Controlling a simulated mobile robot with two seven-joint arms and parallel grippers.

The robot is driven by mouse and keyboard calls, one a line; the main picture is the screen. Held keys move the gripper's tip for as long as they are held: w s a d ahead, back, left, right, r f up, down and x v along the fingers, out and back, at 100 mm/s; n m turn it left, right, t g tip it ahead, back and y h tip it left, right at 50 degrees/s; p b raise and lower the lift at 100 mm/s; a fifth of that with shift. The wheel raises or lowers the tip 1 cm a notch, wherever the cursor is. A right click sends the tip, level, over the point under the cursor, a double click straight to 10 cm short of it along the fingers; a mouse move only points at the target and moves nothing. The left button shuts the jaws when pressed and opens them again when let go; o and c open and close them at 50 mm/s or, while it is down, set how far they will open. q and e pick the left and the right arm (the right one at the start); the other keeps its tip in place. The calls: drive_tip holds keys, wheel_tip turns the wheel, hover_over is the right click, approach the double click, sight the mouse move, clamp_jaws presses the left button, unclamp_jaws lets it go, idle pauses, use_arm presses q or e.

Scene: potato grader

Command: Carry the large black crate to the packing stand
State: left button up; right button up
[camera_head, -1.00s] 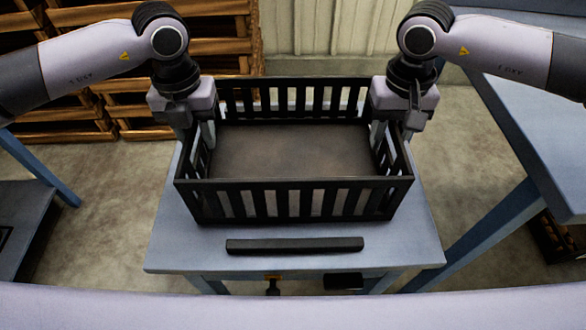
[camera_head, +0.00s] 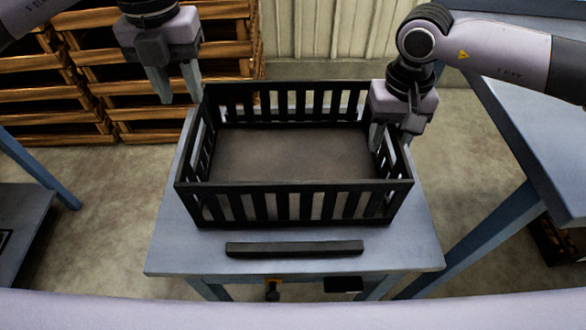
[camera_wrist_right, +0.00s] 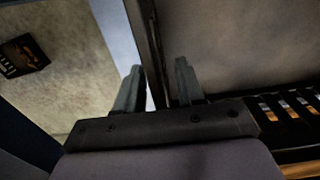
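The large black crate (camera_head: 295,203), slatted and empty, sits upright on a blue-grey stand (camera_head: 170,245). My left gripper (camera_head: 180,98) is open and empty, above and outside the crate's far left corner, clear of it. My right gripper (camera_head: 391,140) is at the crate's right wall. In the right wrist view its two fingers (camera_wrist_right: 158,88) stand apart on either side of the wall's rim, with gaps visible, so it is open around the wall. The crate's floor looks bare.
A black bar (camera_head: 295,247) lies on the stand in front of the crate. Wooden pallets (camera_head: 70,75) are stacked behind at the left. A blue table (camera_head: 545,130) stands at the right, and a low blue table (camera_head: 20,215) at the left.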

wheel_tip(320, 180, up, 12)
idle(0.6)
